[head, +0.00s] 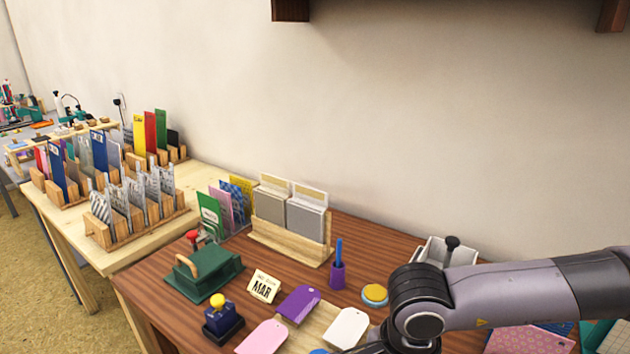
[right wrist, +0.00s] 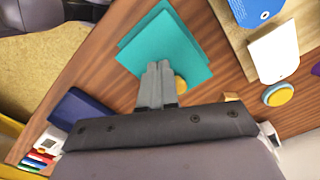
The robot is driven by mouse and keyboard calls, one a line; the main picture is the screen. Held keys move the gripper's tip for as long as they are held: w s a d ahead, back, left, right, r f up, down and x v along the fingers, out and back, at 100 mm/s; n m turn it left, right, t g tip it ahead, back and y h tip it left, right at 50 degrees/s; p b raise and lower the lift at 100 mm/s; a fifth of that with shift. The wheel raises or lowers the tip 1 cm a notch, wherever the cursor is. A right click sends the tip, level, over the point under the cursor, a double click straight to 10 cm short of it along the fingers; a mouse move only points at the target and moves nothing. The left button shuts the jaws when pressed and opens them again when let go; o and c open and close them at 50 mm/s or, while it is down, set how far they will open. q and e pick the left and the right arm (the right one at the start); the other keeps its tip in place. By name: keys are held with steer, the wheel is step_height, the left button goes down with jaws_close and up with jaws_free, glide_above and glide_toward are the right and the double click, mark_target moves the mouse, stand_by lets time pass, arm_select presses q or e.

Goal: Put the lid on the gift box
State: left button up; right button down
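In the right wrist view, a flat teal square (right wrist: 180,50) lies above the wooden table, with a second teal edge (right wrist: 128,45) showing offset beneath it. These look like the lid and the gift box, but I cannot tell which is which or how they fit. My right gripper (right wrist: 158,68) has its fingers together, with the tips overlapping the near edge of the teal square. Whether they pinch it is unclear. In the head view, a teal patch (head: 610,338) shows at the lower right edge, partly behind my right arm. My left gripper is not in view.
In the head view, a green press (head: 205,270), a blue stamp (head: 221,322), a MAR card (head: 264,287), tags (head: 300,302) and a yellow inkpad (head: 375,294) crowd the table. A dark blue item (right wrist: 85,110) and coloured markers (right wrist: 38,160) are at left in the wrist view.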

steer(key=shift+r+p, duration=0.95)
steer(key=shift+r, duration=1.6)
steer(key=shift+f, duration=0.1)
